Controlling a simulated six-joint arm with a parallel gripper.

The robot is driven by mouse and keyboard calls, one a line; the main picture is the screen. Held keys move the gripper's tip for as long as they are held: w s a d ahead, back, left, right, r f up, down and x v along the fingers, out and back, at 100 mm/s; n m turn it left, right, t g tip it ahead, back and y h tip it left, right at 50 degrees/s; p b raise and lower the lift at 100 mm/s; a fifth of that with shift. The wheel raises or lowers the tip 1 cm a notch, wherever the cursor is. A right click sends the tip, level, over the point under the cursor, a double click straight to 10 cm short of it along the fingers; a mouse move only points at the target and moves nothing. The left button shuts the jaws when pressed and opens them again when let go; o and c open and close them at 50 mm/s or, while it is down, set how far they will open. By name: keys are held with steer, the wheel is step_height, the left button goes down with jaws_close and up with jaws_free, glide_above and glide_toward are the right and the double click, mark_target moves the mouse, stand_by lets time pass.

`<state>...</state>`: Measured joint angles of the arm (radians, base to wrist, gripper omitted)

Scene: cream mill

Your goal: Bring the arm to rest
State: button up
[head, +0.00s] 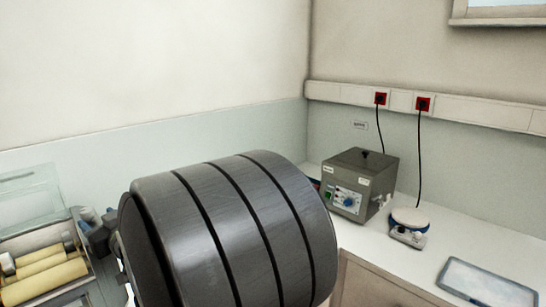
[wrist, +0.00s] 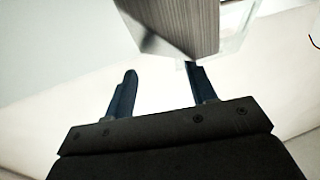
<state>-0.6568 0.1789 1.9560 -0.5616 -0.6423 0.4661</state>
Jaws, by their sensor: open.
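My gripper (wrist: 160,72) shows in the wrist view with its two dark blue fingers spread apart. Nothing is seen held between them. A grey, brushed-looking block (wrist: 175,22) is at the top of the wrist view, beyond the fingertips. Its lower edge comes close to the right fingertip in the picture; I cannot tell whether they touch. The gripper does not show in the head view, where a large dark banded cylinder, which looks like part of my arm, hides the middle of the scene.
At right, the counter bears a grey box with knobs (head: 358,185), a small round-topped device (head: 409,220) and a blue-rimmed tray (head: 488,283). Black cables run to red sockets.

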mark_target(91, 211)
steer(key=v, duration=1.2)
steer(key=x, duration=1.8)
steer(key=shift+d+n+g+y, duration=0.3)
steer(key=shift+n+g, duration=0.1)
steer(key=shift+g, duration=0.1)
steer(key=shift+w+n+g+y, duration=0.2)
steer(key=shift+n+g+y, duration=0.5)
steer(key=shift+n+g, duration=0.65)
steer(key=v, duration=1.6)
steer(key=shift+d, duration=0.25)
steer(key=shift+m+g, duration=0.25)
